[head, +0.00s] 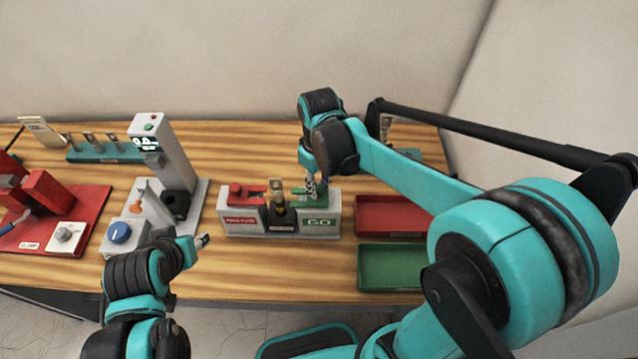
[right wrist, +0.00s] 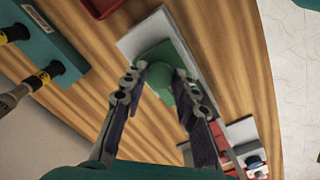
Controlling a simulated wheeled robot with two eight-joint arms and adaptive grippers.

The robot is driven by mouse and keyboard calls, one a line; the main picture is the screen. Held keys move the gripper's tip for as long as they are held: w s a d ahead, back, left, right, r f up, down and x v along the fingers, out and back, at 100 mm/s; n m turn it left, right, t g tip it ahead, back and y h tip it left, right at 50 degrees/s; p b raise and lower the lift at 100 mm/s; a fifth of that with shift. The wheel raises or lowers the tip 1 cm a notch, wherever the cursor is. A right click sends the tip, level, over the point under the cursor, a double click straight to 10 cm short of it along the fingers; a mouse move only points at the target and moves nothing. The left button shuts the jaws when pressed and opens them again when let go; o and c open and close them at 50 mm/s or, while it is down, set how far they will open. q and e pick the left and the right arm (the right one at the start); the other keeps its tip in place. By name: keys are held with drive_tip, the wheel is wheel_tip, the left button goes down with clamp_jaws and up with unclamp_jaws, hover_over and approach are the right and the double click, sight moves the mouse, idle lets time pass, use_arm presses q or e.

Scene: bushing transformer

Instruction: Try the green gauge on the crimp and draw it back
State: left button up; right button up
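The gauge stand (head: 237,223) is a grey block with a red NO-GO side and a green GO side. The green gauge (head: 320,197) lies on the right side, partly hidden by my right gripper (head: 311,187). The crimp piece (head: 277,200) stands upright in the middle of the stand, left of the green gauge. My left gripper (head: 203,240) is away to the left, its fingers small and unclear.
A red tray (head: 385,230) and a green tray (head: 380,284) lie right of the stand. A grey display device (head: 165,155), a red press base (head: 90,225) and a teal rack (head: 85,155) stand left. The table front between is clear.

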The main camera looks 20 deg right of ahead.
clamp_jaws()
drive_tip(key=shift+w+a, duration=0.3)
drive_tip(key=shift+a, duration=0.65)
drive_tip(key=o, duration=0.7)
unclamp_jaws()
drive_tip(key=shift+o, duration=0.2)
drive_tip(key=shift+r, duration=0.1)
wheel_tip(320, 180, up, 12)
